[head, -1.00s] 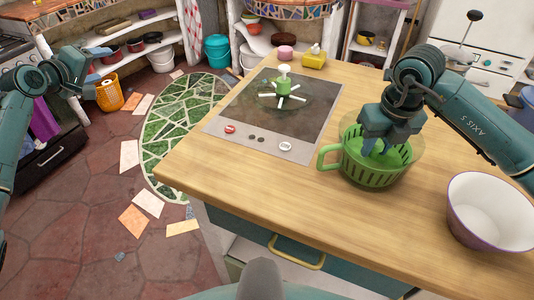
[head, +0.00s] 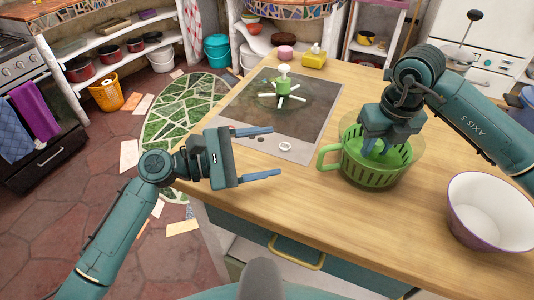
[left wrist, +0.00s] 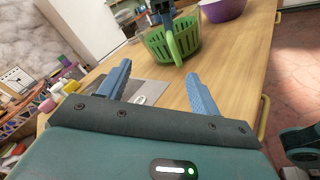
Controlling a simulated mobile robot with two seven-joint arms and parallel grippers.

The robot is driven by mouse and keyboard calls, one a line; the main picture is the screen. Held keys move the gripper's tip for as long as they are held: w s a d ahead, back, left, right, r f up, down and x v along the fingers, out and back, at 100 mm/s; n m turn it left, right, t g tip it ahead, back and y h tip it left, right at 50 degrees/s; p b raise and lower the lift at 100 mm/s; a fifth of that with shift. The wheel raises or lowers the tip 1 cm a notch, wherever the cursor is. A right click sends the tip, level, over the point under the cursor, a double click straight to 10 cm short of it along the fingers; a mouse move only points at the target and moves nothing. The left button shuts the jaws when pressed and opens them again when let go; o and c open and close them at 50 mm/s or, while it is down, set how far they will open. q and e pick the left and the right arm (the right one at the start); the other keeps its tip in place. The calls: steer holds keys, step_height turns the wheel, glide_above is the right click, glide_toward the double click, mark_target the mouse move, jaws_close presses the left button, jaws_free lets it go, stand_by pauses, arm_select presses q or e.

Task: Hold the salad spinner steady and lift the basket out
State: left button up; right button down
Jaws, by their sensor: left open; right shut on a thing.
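The salad spinner (head: 372,172) stands on the wooden counter, a green slotted basket with a clear, see-through rim around it. Its green handle (head: 328,160) sticks out to the left. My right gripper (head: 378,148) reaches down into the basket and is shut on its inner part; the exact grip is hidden. My left gripper (head: 276,152) is open and empty, left of the handle, its fingers pointing right. In the left wrist view the handle (left wrist: 174,48) faces me, beyond and between the open fingers. The clear lid with green hub and white knob (head: 283,80) lies on the cooktop.
A white bowl with a purple rim (head: 490,212) stands at the right, near the spinner. The dark cooktop (head: 245,108) lies left of it. A yellow bottle (head: 314,60) and a pink item (head: 286,52) stand at the back. The counter (head: 320,215) in front is clear.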

mark_target(329, 147)
arm_select(q)
steer(key=shift+s+d+r+g, duration=0.25)
steer(key=shift+s+d+g, duration=0.05)
steer(key=shift+s+d, duration=0.4)
steer(key=d, duration=0.3)
steer(key=w+d, duration=0.1)
steer(key=d, duration=0.3)
steer(key=w+d, duration=0.1)
steer(key=d, duration=0.3)
steer(key=shift+w+d, duration=0.2)
steer(key=shift+c, duration=0.4)
steer(key=shift+s+f, duration=0.1)
jaws_close()
steer(key=shift+c, duration=2)
jaws_free()
steer(key=shift+d, duration=0.1)
steer(key=shift+c, duration=0.2)
